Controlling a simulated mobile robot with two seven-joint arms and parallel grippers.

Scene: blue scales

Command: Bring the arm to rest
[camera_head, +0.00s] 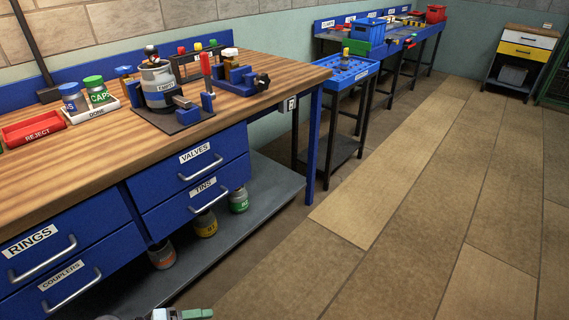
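A small pale and green part (182,314) shows at the bottom edge, left of centre. It looks like the tip of my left arm, in front of the bench's lower shelf. Most of it is cut off, so I cannot tell whether that gripper is open or shut, or whether it holds anything. My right arm and gripper are not in view.
A wooden-topped bench (130,131) with blue drawers fills the left. On it are a red REJECT tray (38,129), a DONE tray (95,113) with jars, and a grey canister (158,80) in a stand. Open floor (400,230) lies to the right.

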